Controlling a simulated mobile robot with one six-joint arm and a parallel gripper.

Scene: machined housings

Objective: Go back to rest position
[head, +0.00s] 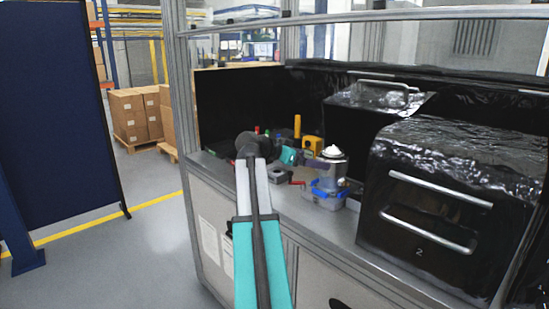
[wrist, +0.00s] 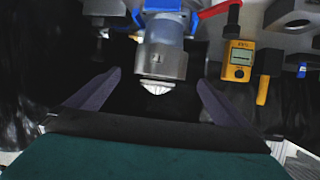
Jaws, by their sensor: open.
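My teal and grey arm reaches out over the bench.
A yellow meter (wrist: 238,62) and other tools lie beside the housing on the bench. A large black, glossy-covered case (head: 450,165) with two metal handles stands close on the right. A metal frame post (head: 178,110) rises at left. Open floor (head: 130,260) lies left of the bench.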

